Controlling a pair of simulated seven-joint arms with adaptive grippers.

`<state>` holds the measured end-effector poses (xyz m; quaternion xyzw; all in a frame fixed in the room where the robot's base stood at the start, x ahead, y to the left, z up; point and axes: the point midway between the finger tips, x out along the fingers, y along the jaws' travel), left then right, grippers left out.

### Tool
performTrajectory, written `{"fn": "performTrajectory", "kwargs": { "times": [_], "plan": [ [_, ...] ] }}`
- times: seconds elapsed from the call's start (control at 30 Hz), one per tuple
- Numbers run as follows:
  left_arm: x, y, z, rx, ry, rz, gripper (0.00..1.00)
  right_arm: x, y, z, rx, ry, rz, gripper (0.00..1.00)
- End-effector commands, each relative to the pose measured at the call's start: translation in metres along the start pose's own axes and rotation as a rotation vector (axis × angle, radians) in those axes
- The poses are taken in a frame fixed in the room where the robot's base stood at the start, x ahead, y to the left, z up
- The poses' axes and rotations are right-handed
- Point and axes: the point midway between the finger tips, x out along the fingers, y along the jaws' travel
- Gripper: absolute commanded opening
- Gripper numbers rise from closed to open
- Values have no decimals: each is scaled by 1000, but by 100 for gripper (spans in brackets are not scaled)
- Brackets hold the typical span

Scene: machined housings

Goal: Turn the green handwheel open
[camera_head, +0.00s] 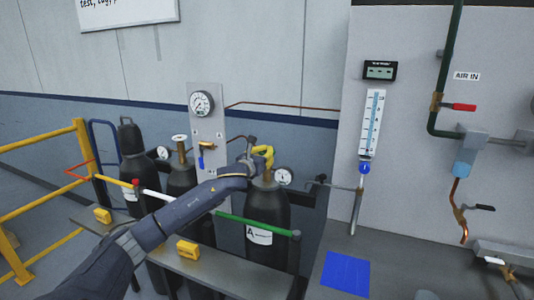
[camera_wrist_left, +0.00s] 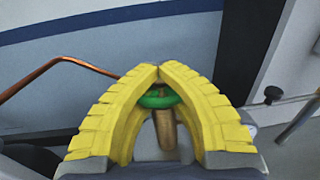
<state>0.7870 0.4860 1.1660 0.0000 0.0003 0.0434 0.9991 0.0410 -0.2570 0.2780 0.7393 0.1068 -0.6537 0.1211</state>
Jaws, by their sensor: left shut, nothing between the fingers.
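The green handwheel (camera_wrist_left: 158,101) shows in the left wrist view on a brass stem (camera_wrist_left: 166,130), framed between my two yellow fingers below their tips. In the head view my gripper hides it at the top of the black cylinder (camera_head: 265,208) marked A. My left gripper (camera_head: 263,152) is shut, its fingertips (camera_wrist_left: 158,68) meeting, with nothing gripped between them. The fingers arch over the wheel; I cannot tell whether they touch it. My right gripper is not in view.
Black cylinders (camera_head: 180,181) stand left of cylinder A. A round gauge (camera_head: 284,176) sits right of the valve. A green bar (camera_head: 258,223) crosses in front. A panel gauge (camera_head: 202,103) is behind. A yellow railing (camera_head: 40,143) is at left; a blue mat (camera_head: 346,273) lies right.

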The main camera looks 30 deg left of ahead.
Motion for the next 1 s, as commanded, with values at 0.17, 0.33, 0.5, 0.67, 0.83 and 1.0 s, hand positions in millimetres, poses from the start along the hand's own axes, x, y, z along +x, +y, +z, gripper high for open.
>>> {"fn": "performTrajectory", "kwargs": {
  "times": [0.17,0.33,0.5,0.67,0.83,1.0],
  "plan": [
    [0,-2,0,0,1,35,0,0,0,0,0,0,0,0],
    [1,-3,-1,-2,2,132,0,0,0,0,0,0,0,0],
    [1,-4,-1,-3,1,276,0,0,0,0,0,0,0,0],
    [2,-4,0,-5,0,427,0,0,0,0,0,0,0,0],
    [2,-3,0,-5,1,583,0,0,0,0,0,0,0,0],
    [1,-1,0,-4,2,721,0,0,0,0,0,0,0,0]
  ]
}}
